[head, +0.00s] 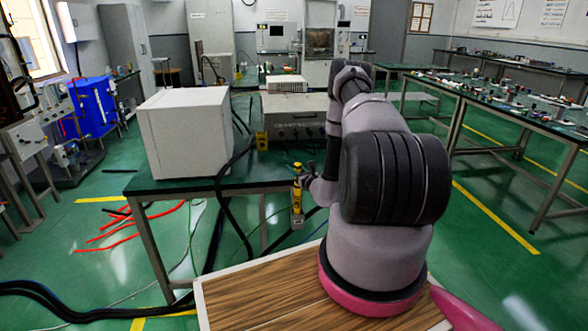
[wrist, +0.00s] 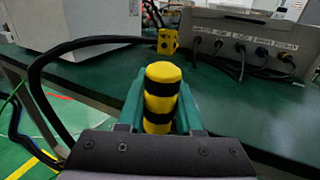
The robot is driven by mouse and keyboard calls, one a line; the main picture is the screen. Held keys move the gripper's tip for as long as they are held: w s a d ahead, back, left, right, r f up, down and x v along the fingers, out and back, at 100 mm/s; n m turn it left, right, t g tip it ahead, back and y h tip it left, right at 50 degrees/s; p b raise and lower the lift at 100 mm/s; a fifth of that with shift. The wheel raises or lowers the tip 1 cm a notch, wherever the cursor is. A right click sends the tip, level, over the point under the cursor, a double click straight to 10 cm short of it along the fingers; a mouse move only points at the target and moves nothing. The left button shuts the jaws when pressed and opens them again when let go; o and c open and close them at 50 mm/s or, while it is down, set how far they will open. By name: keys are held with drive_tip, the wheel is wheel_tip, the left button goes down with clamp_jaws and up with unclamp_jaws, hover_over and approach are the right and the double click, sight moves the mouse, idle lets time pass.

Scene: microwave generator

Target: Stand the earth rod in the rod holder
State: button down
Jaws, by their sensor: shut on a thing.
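The earth rod (head: 296,198) is yellow with black bands and looks roughly upright in the head view, in front of the table's front edge. Its banded yellow top (wrist: 162,92) stands between the green fingers of my gripper (wrist: 160,112) in the wrist view. My gripper (head: 303,178) is shut on it. Below the yellow, a greyish part shows; I cannot tell whether it belongs to the rod. A small yellow block with dark openings, seemingly the rod holder (head: 261,140), sits on the tabletop, apart from the rod. It also shows in the wrist view (wrist: 167,41).
A white box (head: 184,135) stands on the table's left part. A grey instrument (head: 294,118) with plugged cables (wrist: 240,48) stands behind the yellow block. A thick black cable (head: 222,190) hangs over the front edge.

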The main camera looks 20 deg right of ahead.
drive_tip(key=shift+f, duration=0.5)
idle(0.3)
drive_tip(key=c, duration=0.5)
unclamp_jaws()
drive_tip(key=s+d, duration=0.1)
drive_tip(key=s, duration=0.9)
drive_tip(key=shift+s, duration=0.4)
drive_tip(key=shift+d, duration=0.15)
